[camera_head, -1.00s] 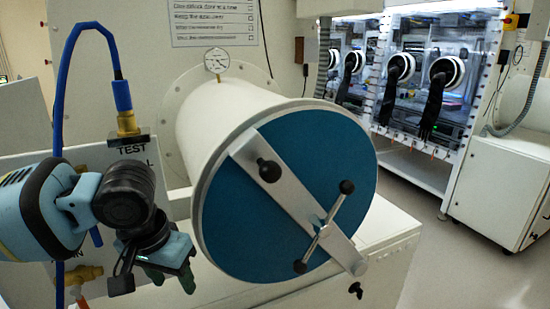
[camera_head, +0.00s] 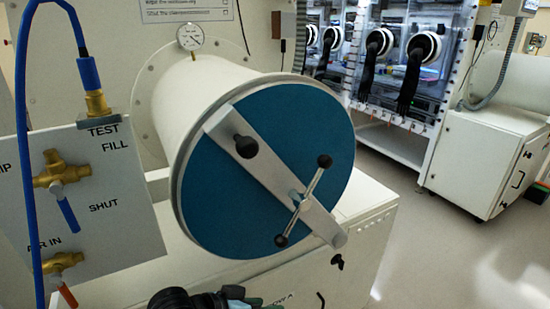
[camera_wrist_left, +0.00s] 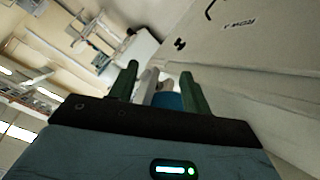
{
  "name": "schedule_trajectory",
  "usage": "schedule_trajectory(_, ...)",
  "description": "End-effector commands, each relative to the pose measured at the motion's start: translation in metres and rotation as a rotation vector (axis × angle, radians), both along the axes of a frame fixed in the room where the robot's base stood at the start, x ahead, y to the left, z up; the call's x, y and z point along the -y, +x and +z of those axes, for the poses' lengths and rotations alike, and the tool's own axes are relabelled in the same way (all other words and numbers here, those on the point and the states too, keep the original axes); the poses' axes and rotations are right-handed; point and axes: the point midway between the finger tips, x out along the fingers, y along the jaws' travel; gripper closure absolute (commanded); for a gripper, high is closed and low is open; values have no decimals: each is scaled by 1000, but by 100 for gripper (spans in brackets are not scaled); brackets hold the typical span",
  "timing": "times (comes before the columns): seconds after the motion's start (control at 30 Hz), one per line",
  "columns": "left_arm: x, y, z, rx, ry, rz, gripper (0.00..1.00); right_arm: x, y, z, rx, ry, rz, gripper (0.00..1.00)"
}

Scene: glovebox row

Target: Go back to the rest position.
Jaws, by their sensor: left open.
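My left gripper (camera_head: 238,298) only just shows at the bottom edge of the head view, below the round chamber. Most of it and its arm are cut off there. In the left wrist view its two dark green fingers (camera_wrist_left: 160,88) stand apart with nothing held between them. Beyond them that view shows a tilted room and a pale cabinet side. My right gripper is in neither view.
The white chamber with its blue door (camera_head: 265,165) and clamp bar (camera_head: 275,180) stands just beyond my gripper. A valve panel (camera_head: 100,220) with a blue hose (camera_head: 22,140) is at left. Open floor (camera_head: 440,240) lies at right, before the glovebox row (camera_head: 395,90).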

Motion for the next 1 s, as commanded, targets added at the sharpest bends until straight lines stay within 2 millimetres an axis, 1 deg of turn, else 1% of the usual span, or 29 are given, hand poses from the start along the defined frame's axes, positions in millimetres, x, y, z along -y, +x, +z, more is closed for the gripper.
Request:
schedule_trajectory(0.03, -1, -4, -13, 6, -22, 28, 52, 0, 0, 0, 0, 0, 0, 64)
schedule_trajectory(0.17, -11, -10, -40, 53, -46, 104, 52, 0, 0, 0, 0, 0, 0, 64)
schedule_trajectory(0.23, -20, -16, -56, 76, -46, 152, 52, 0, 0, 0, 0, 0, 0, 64)
schedule_trajectory(0.37, -43, -32, -90, 111, -16, 241, 52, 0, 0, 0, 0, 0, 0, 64)
schedule_trajectory(0.43, -59, -44, -110, 126, 17, 289, 52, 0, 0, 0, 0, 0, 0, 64)
schedule_trajectory(0.57, -90, -76, -147, 145, 103, 367, 52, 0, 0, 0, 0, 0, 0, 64)
schedule_trajectory(0.6, -101, -88, -159, 149, 137, 387, 52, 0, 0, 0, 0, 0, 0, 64)
schedule_trajectory(0.67, -118, -107, -175, 154, 192, 413, 52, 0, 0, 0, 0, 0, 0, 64)
schedule_trajectory(0.7, -128, -121, -185, 155, 230, 427, 52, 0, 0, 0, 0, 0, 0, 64)
schedule_trajectory(0.8, -151, -153, -204, 155, 317, 448, 52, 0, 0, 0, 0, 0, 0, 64)
schedule_trajectory(0.9, -167, -177, -216, 154, 384, 455, 52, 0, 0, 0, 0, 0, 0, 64)
schedule_trajectory(1.0, -177, -191, -222, 155, 424, 456, 52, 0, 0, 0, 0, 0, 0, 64)
